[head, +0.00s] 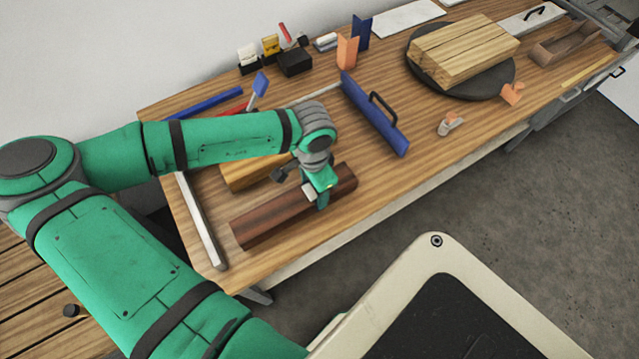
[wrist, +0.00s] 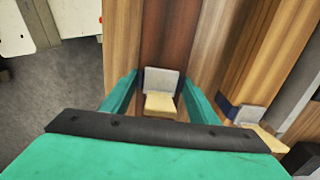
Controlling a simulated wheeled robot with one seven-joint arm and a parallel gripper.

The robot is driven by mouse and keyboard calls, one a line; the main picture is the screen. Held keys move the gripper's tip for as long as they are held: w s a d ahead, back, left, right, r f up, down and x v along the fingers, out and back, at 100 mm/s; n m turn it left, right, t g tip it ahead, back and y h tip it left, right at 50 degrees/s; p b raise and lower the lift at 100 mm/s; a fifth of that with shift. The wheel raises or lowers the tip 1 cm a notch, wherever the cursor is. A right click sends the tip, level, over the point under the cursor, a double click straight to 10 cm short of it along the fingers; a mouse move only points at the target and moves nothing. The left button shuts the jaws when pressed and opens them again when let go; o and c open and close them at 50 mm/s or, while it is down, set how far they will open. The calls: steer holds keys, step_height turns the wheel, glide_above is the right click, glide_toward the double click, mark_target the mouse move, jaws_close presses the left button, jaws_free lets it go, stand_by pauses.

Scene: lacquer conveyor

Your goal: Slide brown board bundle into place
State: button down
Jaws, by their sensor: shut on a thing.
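The brown board bundle (head: 265,219) lies on the wooden table near its front edge, slanting up to the right in the head view. It runs away from me at the top middle of the wrist view (wrist: 168,38). My gripper (head: 316,197) is above the bundle, right of its middle, pointing down. A small grey and cream block (wrist: 160,98) shows between the fingers. The fingertip contact itself is partly hidden.
A lighter wood bundle (head: 243,178) lies just behind, partly under my arm. A pale bar (head: 201,220) lies to the left. A blue plate with a black handle (head: 374,113) stands to the right. A pale board stack (head: 463,52) sits on a dark round turntable (head: 481,90) farther right.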

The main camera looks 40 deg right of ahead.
mark_target(296, 200)
steer(key=shift+w+a, duration=0.2)
steer(key=shift+a, duration=0.65)
steer(key=shift+w+a, duration=0.2)
steer(key=shift+a, duration=0.65)
steer(key=shift+w+a, duration=0.2)
steer(key=shift+a, duration=0.65)
steer(key=c, duration=0.6)
jaws_free()
step_height(296, 200, up, 11)
steer(key=shift+f, duration=0.1)
